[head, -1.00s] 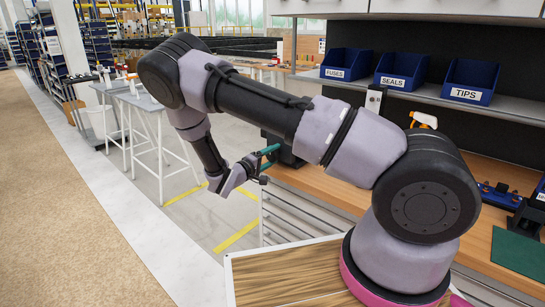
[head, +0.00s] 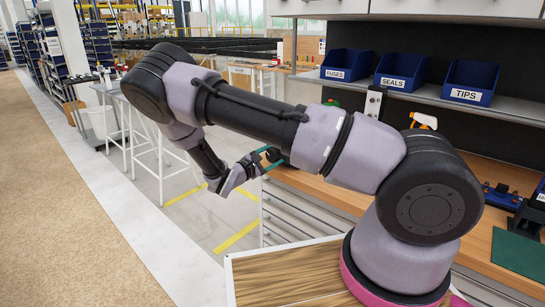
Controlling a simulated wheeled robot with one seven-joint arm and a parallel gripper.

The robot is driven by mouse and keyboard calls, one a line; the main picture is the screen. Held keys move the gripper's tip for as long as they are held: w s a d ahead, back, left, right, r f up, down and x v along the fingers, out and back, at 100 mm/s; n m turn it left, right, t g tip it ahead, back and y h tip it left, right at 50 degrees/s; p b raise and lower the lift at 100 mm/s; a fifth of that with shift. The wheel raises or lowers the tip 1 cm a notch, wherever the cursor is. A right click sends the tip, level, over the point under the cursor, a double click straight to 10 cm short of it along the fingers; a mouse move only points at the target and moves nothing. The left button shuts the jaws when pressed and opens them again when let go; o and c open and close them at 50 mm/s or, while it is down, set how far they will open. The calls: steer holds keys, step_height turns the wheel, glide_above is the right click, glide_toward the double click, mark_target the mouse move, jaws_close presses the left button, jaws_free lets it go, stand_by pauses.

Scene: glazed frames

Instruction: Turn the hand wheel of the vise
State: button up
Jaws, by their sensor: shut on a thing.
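My gripper (head: 262,160) is at the near left end of the wooden workbench, at the centre of the head view. It is shut on a green part at the bench end, which I take to be the hand wheel (head: 271,151) of the vise. Only a small bit of the wheel shows beside the fingers. The dark body of the vise (head: 285,156) sits behind it and is mostly hidden by my arm.
The wooden workbench (head: 330,192) runs along the right. Blue bins (head: 346,64) labelled FUSES, SEALS and TIPS stand on the shelf above it. A green mat (head: 518,252) and a spray bottle (head: 424,120) are on the right. The floor aisle on the left is clear.

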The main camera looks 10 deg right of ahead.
steer(key=shift+w+d+r+n, duration=0.1)
steer(key=shift+d+n, duration=0.05)
steer(key=shift+n, duration=1.35)
steer(key=o, duration=1.4)
steer(key=shift+c, duration=0.2)
steer(key=v, duration=1)
steer(key=shift+s+a, duration=0.2)
steer(key=shift+a, duration=0.15)
